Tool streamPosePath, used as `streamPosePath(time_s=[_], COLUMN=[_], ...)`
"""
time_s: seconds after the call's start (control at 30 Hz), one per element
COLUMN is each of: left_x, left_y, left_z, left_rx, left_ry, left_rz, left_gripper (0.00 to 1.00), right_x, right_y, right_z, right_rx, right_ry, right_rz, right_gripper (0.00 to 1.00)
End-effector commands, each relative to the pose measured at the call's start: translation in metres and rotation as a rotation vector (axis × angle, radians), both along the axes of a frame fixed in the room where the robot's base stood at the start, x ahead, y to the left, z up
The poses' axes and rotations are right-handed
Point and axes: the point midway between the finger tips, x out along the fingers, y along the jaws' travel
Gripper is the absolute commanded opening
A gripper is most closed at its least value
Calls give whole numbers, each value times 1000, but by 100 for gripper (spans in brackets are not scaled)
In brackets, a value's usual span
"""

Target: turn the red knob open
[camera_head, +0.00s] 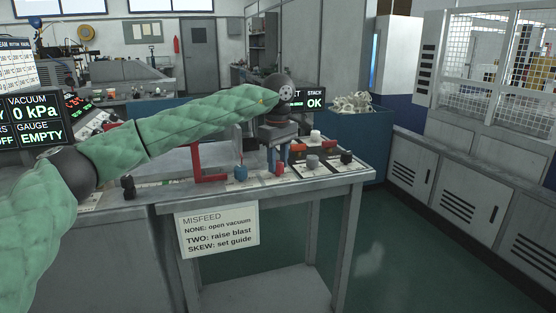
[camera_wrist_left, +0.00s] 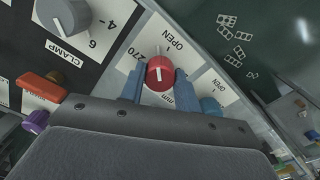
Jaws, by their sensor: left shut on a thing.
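The red knob (camera_head: 279,168) sits on the bench panel near the front edge. In the left wrist view the red knob (camera_wrist_left: 160,72) stands between the blue fingers of my left gripper (camera_wrist_left: 159,84), one on each side. The gripper is shut on it. A white pointer line marks the knob, and its label reads OPEN and 270. In the head view my left gripper (camera_head: 277,163) reaches down to the knob from above, and its fingers partly hide it. My right gripper is not in view.
A blue knob (camera_head: 240,172) is to the left of the red one. A red bracket (camera_head: 197,164) stands at the left. A MISFEED sign (camera_head: 218,231) hangs in front.

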Motion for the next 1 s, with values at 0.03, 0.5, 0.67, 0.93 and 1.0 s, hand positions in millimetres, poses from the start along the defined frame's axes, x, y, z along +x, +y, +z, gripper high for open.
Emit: streamPosePath(time_s=[0.03,0.5,0.67,0.93,1.0], left_x=[1,1,1,1,1], left_y=[1,1,1,1,1], left_z=[1,1,1,1,1], left_rx=[-1,-1,-1,-1,-1], left_ry=[-2,-2,-2,-2,-2], left_rz=[-42,-420,-496,-558,-564], left_gripper=[9,9,9,9,9], right_x=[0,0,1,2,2], right_y=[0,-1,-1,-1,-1], right_z=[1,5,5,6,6], right_rx=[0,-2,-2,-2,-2], right_ry=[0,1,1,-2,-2], right_rz=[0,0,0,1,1], right_gripper=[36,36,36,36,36])
